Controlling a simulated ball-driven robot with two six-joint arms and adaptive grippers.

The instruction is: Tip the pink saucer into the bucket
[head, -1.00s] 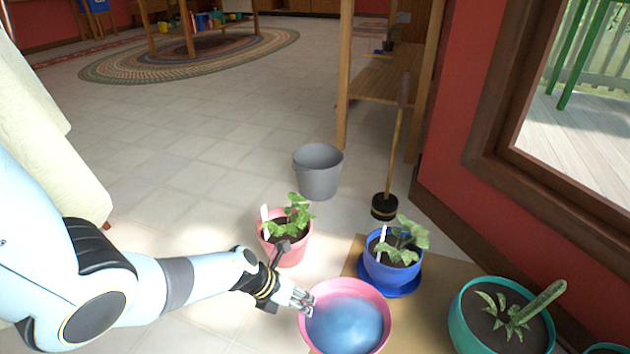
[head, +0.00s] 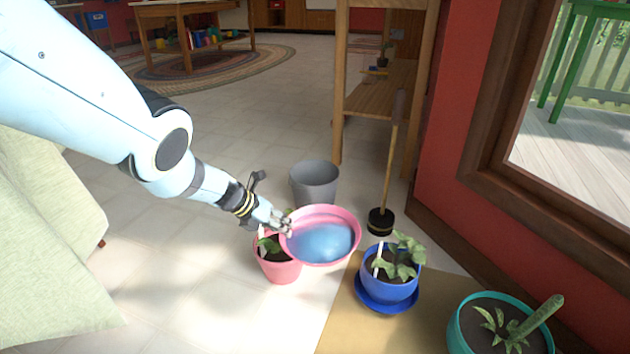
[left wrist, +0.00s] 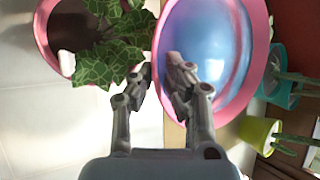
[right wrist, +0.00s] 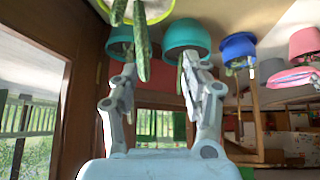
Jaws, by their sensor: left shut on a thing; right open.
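The pink saucer (head: 345,215) holds a pool of blue liquid (head: 323,243) that lies toward its near side. My left gripper (head: 285,226) is shut on the saucer's left rim and holds it raised, partly over a pink pot. The left wrist view shows the saucer's rim (left wrist: 260,60) between the fingers (left wrist: 163,80). The grey bucket (head: 314,180) stands upright on the floor just behind the saucer, which hides its lower part. My right gripper (right wrist: 157,78) is open and empty in the right wrist view, facing plant pots; it is outside the head view.
A pink pot (head: 279,268) with a leafy plant stands below the saucer. A blue pot (head: 390,285) is to its right, and a teal pot (head: 470,335) stands at lower right. A wooden-handled plunger-like tool (head: 381,222) stands right of the bucket. Floor left of the bucket is clear.

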